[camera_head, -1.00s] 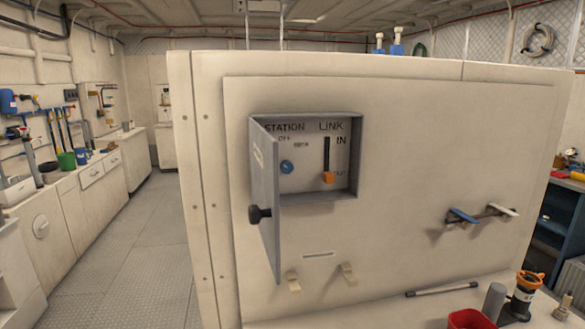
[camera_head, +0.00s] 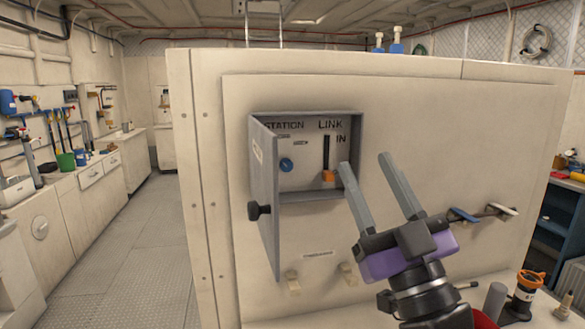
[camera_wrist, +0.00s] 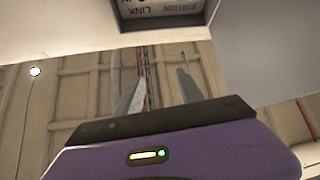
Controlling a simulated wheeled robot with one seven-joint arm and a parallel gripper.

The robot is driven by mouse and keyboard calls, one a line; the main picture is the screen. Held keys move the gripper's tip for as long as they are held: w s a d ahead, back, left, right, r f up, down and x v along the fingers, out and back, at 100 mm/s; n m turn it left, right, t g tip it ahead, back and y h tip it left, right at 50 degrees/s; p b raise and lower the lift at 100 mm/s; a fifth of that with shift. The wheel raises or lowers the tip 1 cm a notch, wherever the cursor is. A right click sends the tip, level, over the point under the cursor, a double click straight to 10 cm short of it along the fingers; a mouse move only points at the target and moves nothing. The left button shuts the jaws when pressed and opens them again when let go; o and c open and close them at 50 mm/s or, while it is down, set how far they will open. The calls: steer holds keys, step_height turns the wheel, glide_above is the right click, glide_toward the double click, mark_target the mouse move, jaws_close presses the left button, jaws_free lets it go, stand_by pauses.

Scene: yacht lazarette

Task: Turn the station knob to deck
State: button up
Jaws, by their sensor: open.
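The station knob (camera_head: 287,165) is a small blue round knob under the word STATION, inside a grey recessed box (camera_head: 304,197) in a cream panel. The box's door (camera_head: 264,200) with a black knob stands open on the left. An orange link slider (camera_head: 328,176) sits low in its slot, right of the station knob. My gripper (camera_head: 366,160) is open and empty, in front of the panel at the box's lower right, apart from the knob. In the wrist view, the box (camera_wrist: 160,22) shows upside down at the top, with LINK and part of STATION readable; the knob is out of that view.
Blue and white levers (camera_head: 464,214) stick out of the panel on the right. An orange-topped black container (camera_head: 525,290) stands at the lower right. Open floor (camera_head: 135,245) lies to the left.

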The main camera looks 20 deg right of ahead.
mark_target(289, 165)
steer(key=w+a+r+n+g+y, duration=0.35)
steer(key=r+n+y, duration=0.2)
steer(key=n, duration=0.35)
steer(key=w+a+r+n+g+y, duration=0.2)
steer(key=w+a+r+n+y, duration=0.15)
steer(key=r+n, duration=0.4)
steer(key=w+d+f+n+g+h, duration=0.2)
steer(key=f+n+g+h, duration=0.15)
steer(key=f, duration=0.35)
steer(key=w+d+f+n+g+h, duration=0.25)
steer(key=f+n+h, duration=0.2)
steer(key=f, duration=0.25)
steer(key=shift+n+y, duration=0.35)
steer(key=shift+y, duration=0.15)
steer(key=shift+a+p+x, duration=0.15)
steer(key=shift+a+x, duration=0.05)
steer(key=shift+x, duration=0.95)
steer(key=shift+a+p+x, duration=0.2)
steer(key=shift+x, duration=0.95)
steer(key=shift+a+p+x, duration=0.15)
steer(key=shift+a+x, duration=0.05)
steer(key=shift+x, duration=0.95)
steer(key=shift+r, duration=0.1)
steer(key=shift+c, duration=0.3)
jaws_close()
